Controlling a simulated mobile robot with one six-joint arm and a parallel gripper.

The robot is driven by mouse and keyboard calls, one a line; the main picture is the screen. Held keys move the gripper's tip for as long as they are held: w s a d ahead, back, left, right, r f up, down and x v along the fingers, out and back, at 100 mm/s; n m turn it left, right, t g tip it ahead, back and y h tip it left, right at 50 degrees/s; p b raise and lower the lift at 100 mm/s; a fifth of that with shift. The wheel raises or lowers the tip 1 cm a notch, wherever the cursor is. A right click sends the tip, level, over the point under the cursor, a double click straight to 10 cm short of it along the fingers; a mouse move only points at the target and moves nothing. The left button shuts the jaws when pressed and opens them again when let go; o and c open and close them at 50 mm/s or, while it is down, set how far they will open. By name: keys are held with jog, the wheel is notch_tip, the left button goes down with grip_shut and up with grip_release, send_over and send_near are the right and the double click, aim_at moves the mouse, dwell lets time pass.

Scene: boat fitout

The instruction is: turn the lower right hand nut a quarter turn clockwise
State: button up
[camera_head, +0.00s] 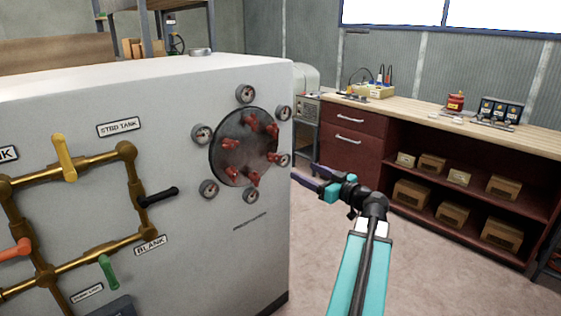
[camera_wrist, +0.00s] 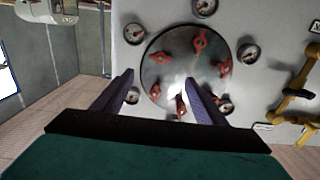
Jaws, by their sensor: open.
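A round dark metal plate (camera_head: 240,150) with several red wing nuts is on the side of the white cabinet. The wrist view looks upside down against the head view, so this nut (camera_wrist: 166,57) appears there at the plate's upper left. My gripper (camera_head: 303,173) is open and empty, to the right of the plate and apart from it. In the wrist view its fingers (camera_wrist: 160,77) stand in front of the plate, with the nut a little above the gap between the tips.
Several round gauges (camera_head: 245,93) ring the plate; one (camera_head: 283,160) is close beside the lower right nut. Brass pipes with coloured handles (camera_head: 64,158) are left on the cabinet. A workbench (camera_head: 420,112) with drawers and boxed shelves stands behind on the right. Floor is clear between.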

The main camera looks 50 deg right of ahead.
aim_at(277, 158)
jog(key=shift+w, duration=0.15)
jog(key=w, duration=0.4)
jog(key=w+p, duration=0.1)
jog(key=w, duration=0.4)
jog(key=w+d+p, duration=0.1)
jog(key=w, duration=0.3)
jog(key=shift+w, duration=0.3)
jog(key=shift+c, duration=0.5)
